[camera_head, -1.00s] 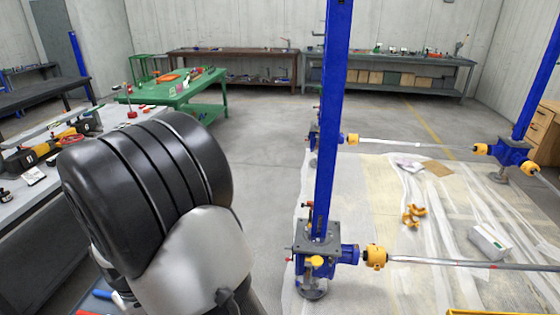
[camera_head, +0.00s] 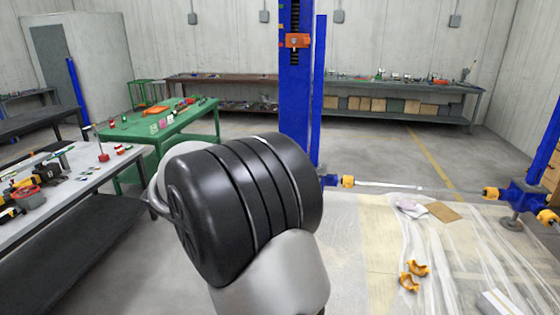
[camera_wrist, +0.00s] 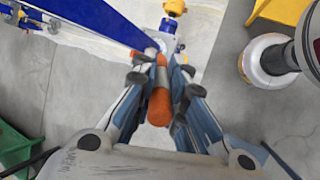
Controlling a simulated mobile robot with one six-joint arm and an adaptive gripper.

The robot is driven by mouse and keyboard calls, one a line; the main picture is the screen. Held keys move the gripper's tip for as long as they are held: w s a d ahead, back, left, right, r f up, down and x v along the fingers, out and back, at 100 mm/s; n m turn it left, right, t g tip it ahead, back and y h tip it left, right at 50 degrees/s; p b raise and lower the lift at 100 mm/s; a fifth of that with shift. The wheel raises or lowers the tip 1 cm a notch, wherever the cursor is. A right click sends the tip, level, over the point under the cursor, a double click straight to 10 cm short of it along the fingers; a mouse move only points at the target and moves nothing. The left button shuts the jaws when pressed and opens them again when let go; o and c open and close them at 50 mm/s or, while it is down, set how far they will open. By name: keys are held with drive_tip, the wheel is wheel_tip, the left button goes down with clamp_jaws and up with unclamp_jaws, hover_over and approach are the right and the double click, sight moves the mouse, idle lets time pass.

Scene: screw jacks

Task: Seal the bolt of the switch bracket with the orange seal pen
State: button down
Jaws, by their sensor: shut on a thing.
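The orange seal pen (camera_wrist: 159,103) is between the fingers of my gripper (camera_wrist: 162,74) in the wrist view. It is orange with a pale band, and the gripper is shut on it. A tall blue jack column (camera_head: 295,110) stands behind my arm in the head view. An orange bracket (camera_head: 298,40) sits high on its slotted face and looks like the switch bracket. Its bolt is too small to make out. In the wrist view a blue column (camera_wrist: 100,18) slants past the upper left of the pen, apparently below it. My gripper is hidden in the head view.
A grey workbench (camera_head: 95,213) with tools stands at the left, and a green table (camera_head: 170,130) behind it. Another blue jack (camera_head: 522,195) stands at the far right.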

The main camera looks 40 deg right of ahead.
drive_tip(key=d+r+n+t+h+p, duration=0.2)
drive_tip(key=d+r+n+t+p, duration=0.15)
drive_tip(key=r, duration=1.25)
drive_tip(key=d+r+n+t+h+p, duration=0.25)
drive_tip(key=d+r+t+p, duration=0.2)
drive_tip(key=r, duration=1.05)
drive_tip(key=d+r+n+t+h+p, duration=0.25)
drive_tip(key=d+r+p, duration=0.25)
drive_tip(key=r, duration=1.1)
drive_tip(key=shift+p+x, duration=0.4)
drive_tip(key=shift+x, duration=1.8)
drive_tip(key=shift+w+b, duration=0.1)
drive_tip(key=shift+b, duration=0.45)
drive_tip(key=shift+w+d+b, duration=0.3)
drive_tip(key=shift+w+d, duration=0.15)
drive_tip(key=shift+d, duration=0.05)
drive_tip(key=shift+a+r, duration=0.1)
drive_tip(key=b+v, duration=0.1)
drive_tip(key=v, duration=0.5)
drive_tip(key=shift+s+a, duration=0.3)
drive_tip(key=shift+a, duration=0.05)
